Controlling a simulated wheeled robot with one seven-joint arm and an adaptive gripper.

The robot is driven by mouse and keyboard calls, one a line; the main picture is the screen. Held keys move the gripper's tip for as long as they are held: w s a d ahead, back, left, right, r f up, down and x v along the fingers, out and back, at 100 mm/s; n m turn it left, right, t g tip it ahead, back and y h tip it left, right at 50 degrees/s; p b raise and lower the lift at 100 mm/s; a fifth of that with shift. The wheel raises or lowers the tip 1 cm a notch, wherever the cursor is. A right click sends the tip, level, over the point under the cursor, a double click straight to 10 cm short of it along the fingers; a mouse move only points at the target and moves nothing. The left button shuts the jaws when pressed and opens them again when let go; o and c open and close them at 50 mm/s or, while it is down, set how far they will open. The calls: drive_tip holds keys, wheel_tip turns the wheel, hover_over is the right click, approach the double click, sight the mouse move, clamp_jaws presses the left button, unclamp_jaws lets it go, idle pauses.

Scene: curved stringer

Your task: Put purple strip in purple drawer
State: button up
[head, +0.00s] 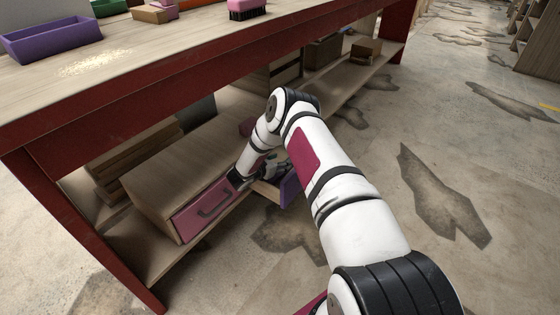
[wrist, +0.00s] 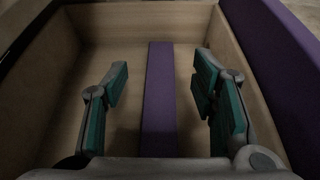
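The purple drawer is pulled open on the low shelf, its purple front (head: 290,188) showing in the head view beside my gripper (head: 268,170). In the wrist view the drawer's purple front (wrist: 272,62) runs along the right, with bare wooden walls around the inside. The purple strip (wrist: 159,110) lies inside the drawer, long and narrow, apparently on its floor. My gripper (wrist: 162,78) is open, its green-padded fingers on either side of the strip with a gap at each side. The near end of the strip is hidden behind my gripper's body. The strip is not visible in the head view.
A wooden unit with a shut pink drawer (head: 208,208) stands left of my gripper. The red-edged workbench (head: 180,70) overhangs the shelf. On top are a purple tray (head: 52,40) and a pink brush (head: 246,9). The floor to the right is clear.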

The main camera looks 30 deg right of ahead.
drive_tip(key=shift+s+f, duration=0.2)
drive_tip(key=shift+f, duration=0.15)
drive_tip(key=shift+r, duration=0.25)
drive_tip(key=r+p+v, duration=0.1)
drive_tip(key=p+v, duration=0.4)
drive_tip(key=v, duration=0.7)
drive_tip(key=shift+w, duration=0.15)
